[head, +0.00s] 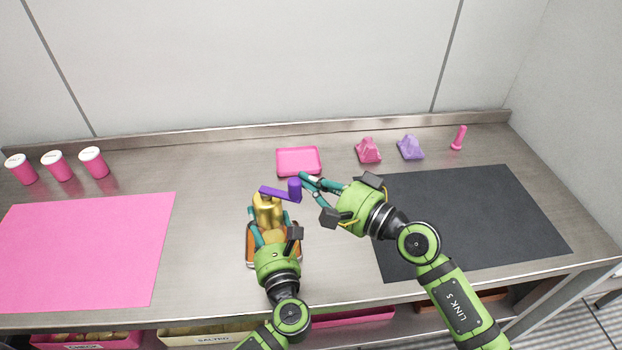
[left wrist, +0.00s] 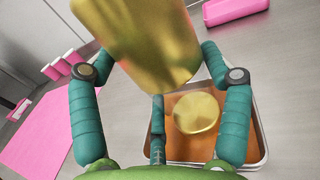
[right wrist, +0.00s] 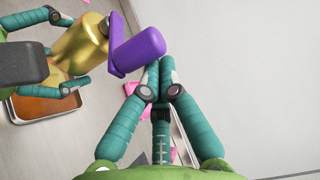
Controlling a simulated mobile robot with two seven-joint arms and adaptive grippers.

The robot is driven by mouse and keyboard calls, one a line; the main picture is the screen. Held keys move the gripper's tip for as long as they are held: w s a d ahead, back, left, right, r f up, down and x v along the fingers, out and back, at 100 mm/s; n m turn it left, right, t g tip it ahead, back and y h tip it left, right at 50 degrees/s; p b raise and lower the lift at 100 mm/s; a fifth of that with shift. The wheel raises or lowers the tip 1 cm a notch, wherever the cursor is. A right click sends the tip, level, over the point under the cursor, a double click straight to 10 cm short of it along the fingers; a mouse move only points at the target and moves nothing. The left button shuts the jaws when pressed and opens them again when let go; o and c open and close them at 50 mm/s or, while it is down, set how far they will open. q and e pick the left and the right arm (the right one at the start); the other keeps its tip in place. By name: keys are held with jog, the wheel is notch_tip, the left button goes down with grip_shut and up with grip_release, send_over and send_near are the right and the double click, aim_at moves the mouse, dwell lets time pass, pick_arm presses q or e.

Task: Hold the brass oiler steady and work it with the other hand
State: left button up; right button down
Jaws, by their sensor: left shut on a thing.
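The brass oiler (head: 267,213) stands upright with a purple crank (head: 294,190) on top, its knob to the right. My left gripper (head: 268,226) is shut around the oiler's body, which also fills the top of the left wrist view (left wrist: 145,40). My right gripper (head: 310,183) is beside the purple knob. In the right wrist view its fingers (right wrist: 160,72) are drawn together just right of the knob (right wrist: 138,50), with nothing seen between them. Whether they touch the knob is unclear.
A metal tray with an orange inside (left wrist: 262,158) lies below the oiler, with a round gold piece (left wrist: 197,113) over it. A pink tray (head: 298,161) is behind. Pink and purple blocks (head: 410,147), a pink peg (head: 459,138), pink cups (head: 94,162) and pink and black mats (head: 480,220) lie around.

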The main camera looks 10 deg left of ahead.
jog(key=shift+s, duration=0.15)
jog(key=s+a+m+t+h, duration=0.1)
jog(key=s+a+m+t, duration=0.1)
jog(key=s+a, duration=0.4)
jog(key=s+t, duration=0.1)
jog(key=s, duration=0.2)
jog(key=shift+s+a+r+m+t+h, duration=0.2)
jog(key=shift+s+a+m+t+h, duration=0.1)
jog(key=shift+a+h, duration=0.1)
dwell(0.7)
